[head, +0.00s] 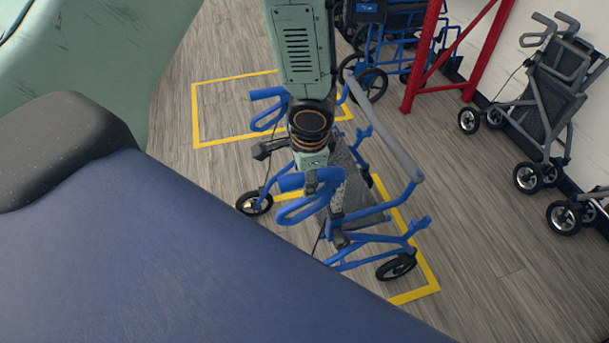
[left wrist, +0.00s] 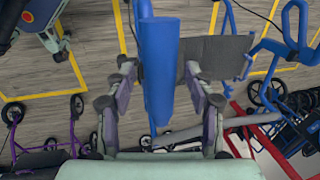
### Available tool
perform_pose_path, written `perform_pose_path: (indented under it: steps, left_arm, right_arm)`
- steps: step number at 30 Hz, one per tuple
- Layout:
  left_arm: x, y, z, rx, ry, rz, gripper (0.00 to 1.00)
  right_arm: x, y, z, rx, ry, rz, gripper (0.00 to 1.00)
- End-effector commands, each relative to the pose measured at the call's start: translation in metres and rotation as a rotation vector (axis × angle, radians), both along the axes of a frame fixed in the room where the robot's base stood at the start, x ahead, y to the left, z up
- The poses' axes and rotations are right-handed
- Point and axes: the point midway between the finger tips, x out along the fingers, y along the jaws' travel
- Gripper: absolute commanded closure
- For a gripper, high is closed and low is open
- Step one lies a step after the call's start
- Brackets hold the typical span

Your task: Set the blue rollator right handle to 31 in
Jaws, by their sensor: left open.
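The blue rollator (head: 402,240) stands on the floor, its handles toward the left of the head view. Its right handle (head: 291,182) is the nearer one, a thick blue grip with a looped brake lever below; the left handle (head: 266,93) is farther back. A pale marked strip shows on the upright beside the right handle; its numbers are too small to read. My left gripper (head: 312,180) hangs over the right handle, partly hiding it. In the left wrist view its fingers are spread on both sides of the blue grip (left wrist: 161,60); contact cannot be told. My right gripper is not in view.
Yellow floor lines (head: 410,295) surround the rollator. A red frame (head: 434,60) and a blue wheelchair (head: 385,20) stand behind. A purple rollator (left wrist: 76,120) shows in the wrist view.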

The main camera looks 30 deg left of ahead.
Motion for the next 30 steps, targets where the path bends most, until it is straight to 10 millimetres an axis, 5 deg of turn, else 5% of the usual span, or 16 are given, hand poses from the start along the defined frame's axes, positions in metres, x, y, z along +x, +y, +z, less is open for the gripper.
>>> perform_pose_path:
  steps: [4,22,30]
  left_arm:
    - [-0.0001,-0.0001,0.0004,0.0,0.0,0.0,0.48]
    - [-0.0003,0.0001,0.0007,0.001,0.001,0.0,0.98]
    - [-0.0003,0.0002,0.0008,0.001,0.001,0.0,1.0]
  right_arm:
    - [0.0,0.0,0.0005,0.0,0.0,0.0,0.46]
    - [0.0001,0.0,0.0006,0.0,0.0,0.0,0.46]
    - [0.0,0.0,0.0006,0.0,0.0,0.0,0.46]
